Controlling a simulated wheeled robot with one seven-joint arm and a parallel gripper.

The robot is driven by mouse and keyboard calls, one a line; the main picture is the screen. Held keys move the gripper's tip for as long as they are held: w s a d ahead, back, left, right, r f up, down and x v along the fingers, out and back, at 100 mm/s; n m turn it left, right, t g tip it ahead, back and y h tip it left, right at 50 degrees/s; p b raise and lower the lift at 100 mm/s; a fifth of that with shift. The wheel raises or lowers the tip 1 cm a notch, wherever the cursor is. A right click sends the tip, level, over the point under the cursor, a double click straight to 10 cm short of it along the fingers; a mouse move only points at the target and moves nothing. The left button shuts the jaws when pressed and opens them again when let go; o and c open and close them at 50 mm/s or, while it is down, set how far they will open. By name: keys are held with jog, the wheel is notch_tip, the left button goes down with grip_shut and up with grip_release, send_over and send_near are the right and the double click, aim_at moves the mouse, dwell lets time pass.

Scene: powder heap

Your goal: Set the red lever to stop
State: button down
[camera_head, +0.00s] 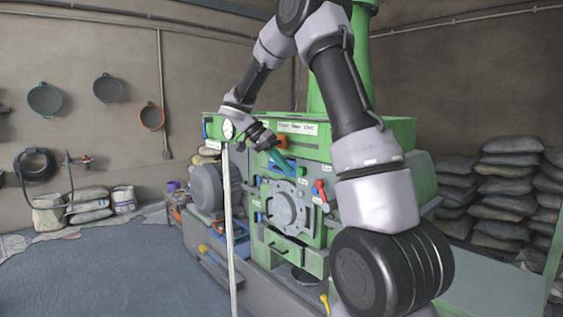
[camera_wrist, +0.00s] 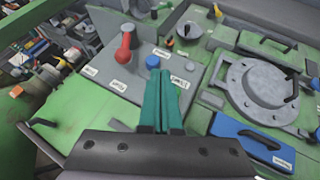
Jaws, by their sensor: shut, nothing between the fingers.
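The red lever (camera_wrist: 124,45) stands on a grey plate (camera_wrist: 140,85) in the wrist view, ahead and left of my fingertips. In the head view a red lever (camera_head: 320,188) shows on the green machine, right of the round hatch. My gripper (camera_wrist: 158,75) has teal fingers pressed together, with nothing between them. It appears apart from the lever. In the head view my gripper (camera_head: 290,166) is in front of the machine's upper face.
A blue button (camera_wrist: 153,62) is just beyond my fingertips. A round grey hatch (camera_wrist: 262,92) and a blue panel with a black handle (camera_wrist: 250,140) are to the right. The green machine (camera_head: 345,145) fills the middle; stacked sacks (camera_head: 500,185) stand right. Floor at left is open.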

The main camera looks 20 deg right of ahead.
jog(key=s+d+f, duration=0.3)
jog(key=s+d, duration=0.1)
jog(key=d, duration=0.1)
jog(key=shift+s+f, duration=0.2)
jog(key=shift+s, duration=0.1)
jog(key=shift+d+r, duration=0.15)
